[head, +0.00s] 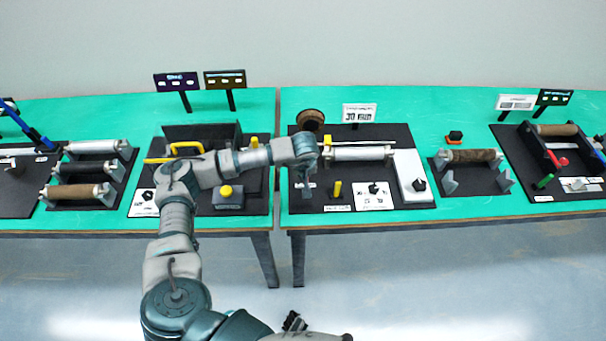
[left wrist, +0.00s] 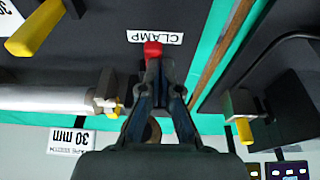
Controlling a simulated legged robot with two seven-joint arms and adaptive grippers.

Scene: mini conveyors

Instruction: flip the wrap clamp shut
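The wrap clamp's red knob (left wrist: 153,50) shows in the left wrist view beside a white CLAMP label (left wrist: 155,37) on the dark board. My left gripper (left wrist: 160,65) is right at the red knob, its two fingers converging toward it. I cannot tell whether the fingers touch or grip the knob. In the head view my left gripper (head: 305,190) hangs low over the left end of the middle board (head: 300,207), and the red knob is hidden there. A dark part at the bottom edge may be my right gripper (head: 295,321); its fingers are unclear.
A pale roller (head: 360,153) lies across the middle board, with a yellow peg (head: 337,188) in front and a white block (head: 411,176) at right. A brown ring (head: 310,119) stands behind. A yellow-topped grey box (head: 228,197) sits on the neighbouring board, across a table gap.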

